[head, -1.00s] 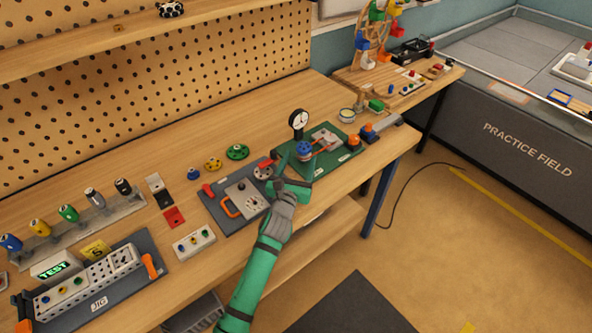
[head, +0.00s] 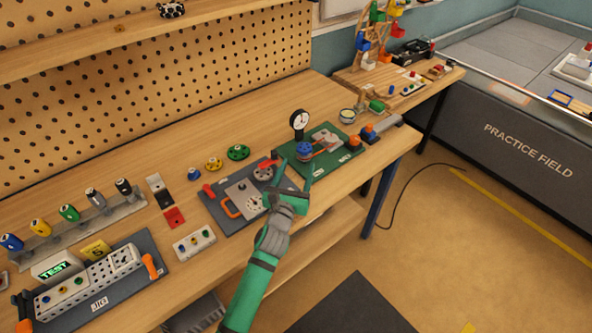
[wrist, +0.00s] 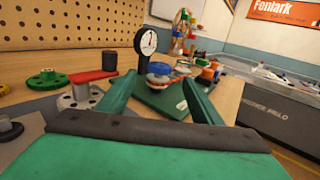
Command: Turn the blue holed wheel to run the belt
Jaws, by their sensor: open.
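The blue holed wheel (head: 304,149) sits on the left part of a green board (head: 331,165) on the workbench. A belt (head: 325,146) runs from it toward an orange part at the right of the board. My gripper (head: 297,176) is open and empty, just in front of the board, with its fingers pointing at the wheel. In the wrist view the blue wheel (wrist: 159,70) shows ahead, between the two fingers (wrist: 160,98) and beyond their tips. It does not look touched.
A round dial gauge (head: 299,120) stands behind the wheel. A dark board (head: 222,212) with an orange handle and a grey disc (head: 264,173) lies to the left. An orange-and-blue part (head: 369,132) stands to the right. Bare bench lies behind the boards.

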